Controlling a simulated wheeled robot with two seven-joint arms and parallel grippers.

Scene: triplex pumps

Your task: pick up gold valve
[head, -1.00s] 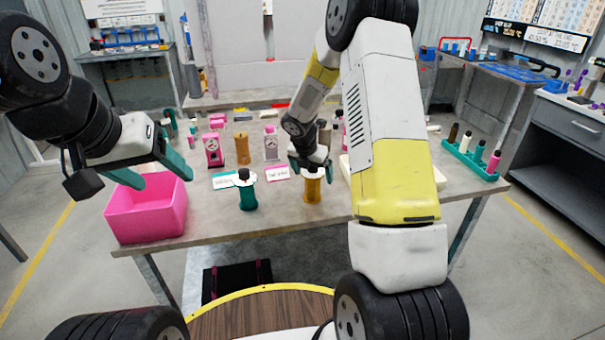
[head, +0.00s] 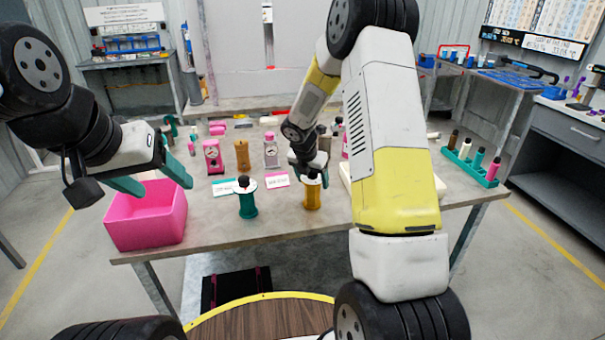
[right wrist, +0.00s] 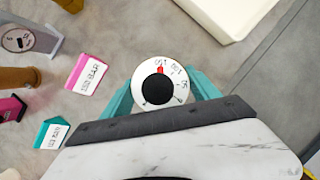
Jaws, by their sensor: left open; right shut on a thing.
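The gold valve (head: 312,195) stands upright near the front edge of the table, with a white dial and black knob on top. The dial (right wrist: 160,87) faces the camera in the right wrist view. My right gripper (head: 311,172) is over the valve from above, its teal fingers on either side just below the dial, shut on it. The valve's base appears to be on the table; a small gap cannot be ruled out. My left gripper (head: 152,183) is open and empty above the pink bin (head: 147,228).
A similar teal valve (head: 247,203) stands to the left of the gold one. White labels (head: 277,180) lie behind. Pink and orange parts stand further back. A teal rack (head: 470,164) with several bottles is at the right. A cream tray (right wrist: 208,14) lies near the right gripper.

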